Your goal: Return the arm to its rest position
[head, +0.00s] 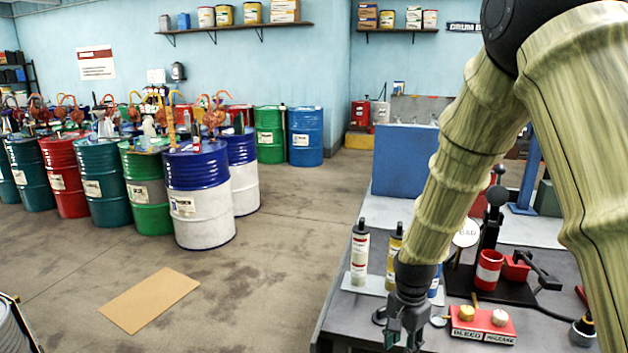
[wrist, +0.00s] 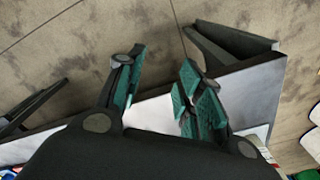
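My arm reaches down from the upper right in the head view, its links a pale striped yellow-green. My gripper (head: 404,322) hangs fingers down at the near left edge of the grey workbench (head: 335,318). In the wrist view my gripper (wrist: 158,90) shows two green-padded fingers standing apart, with nothing between them. Beyond the fingers the wrist view shows bare floor and the bench's edge.
On the bench near my gripper stand a white cartridge (head: 360,255), a yellow cartridge (head: 393,258), a red valve block (head: 482,324) and a red can (head: 488,270). Several drums (head: 198,200) stand at left. Cardboard (head: 150,299) lies on the open floor.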

